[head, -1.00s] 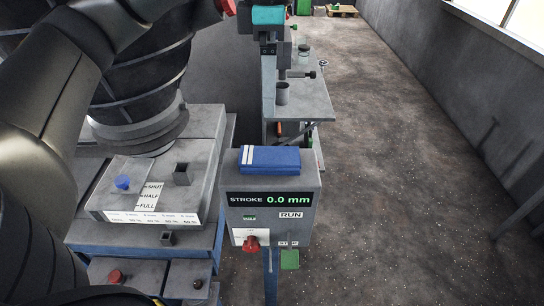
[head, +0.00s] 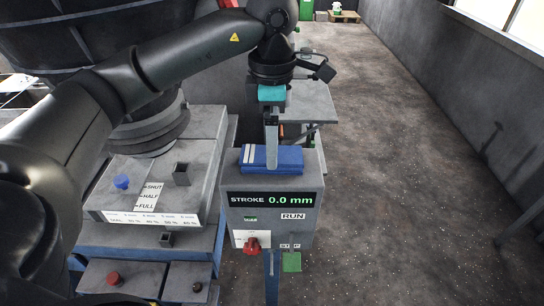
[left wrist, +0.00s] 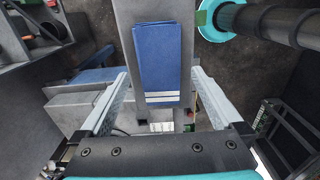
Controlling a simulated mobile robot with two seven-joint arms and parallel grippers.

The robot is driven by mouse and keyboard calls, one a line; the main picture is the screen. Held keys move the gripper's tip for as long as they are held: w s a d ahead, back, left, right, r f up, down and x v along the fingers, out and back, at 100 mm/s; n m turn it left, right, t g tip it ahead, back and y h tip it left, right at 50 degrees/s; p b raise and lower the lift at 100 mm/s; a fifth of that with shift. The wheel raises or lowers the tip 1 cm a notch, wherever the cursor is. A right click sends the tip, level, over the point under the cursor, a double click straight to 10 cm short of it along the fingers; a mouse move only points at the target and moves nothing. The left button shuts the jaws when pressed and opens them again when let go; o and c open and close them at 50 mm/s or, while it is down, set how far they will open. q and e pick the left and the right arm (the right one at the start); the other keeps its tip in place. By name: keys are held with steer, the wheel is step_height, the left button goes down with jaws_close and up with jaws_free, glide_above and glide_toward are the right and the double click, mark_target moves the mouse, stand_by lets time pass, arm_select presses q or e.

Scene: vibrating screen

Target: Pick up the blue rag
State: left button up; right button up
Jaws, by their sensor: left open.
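The blue rag (head: 254,158), folded flat with white stripes at one end, lies on top of the grey control box (head: 250,215). My left gripper (head: 271,160) points down over it, its finger overlapping the rag's middle in the head view. In the left wrist view the rag (left wrist: 162,55) shows between the open fingers of my left gripper (left wrist: 159,73), with a gap on each side. I cannot tell how far the fingertips are above the box top. My right gripper is not in view.
The box front has a "STROKE 0.0 mm" display (head: 271,199) and a red knob (head: 251,246). A bench (head: 313,104) stands behind. The floor at right is open.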

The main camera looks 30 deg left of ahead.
arm_select(q)
steer(key=shift+f, duration=1.5)
steer(key=shift+c, duration=0.2)
steer(key=c, duration=1.3)
steer(key=shift+r, duration=0.1)
steer(key=shift+r, duration=0.5)
step_height(320, 180, up, 5)
steer(key=shift+w+r, duration=0.1)
step_height(320, 180, up, 14)
steer(key=p, duration=0.4)
steer(key=shift+f, duration=0.2)
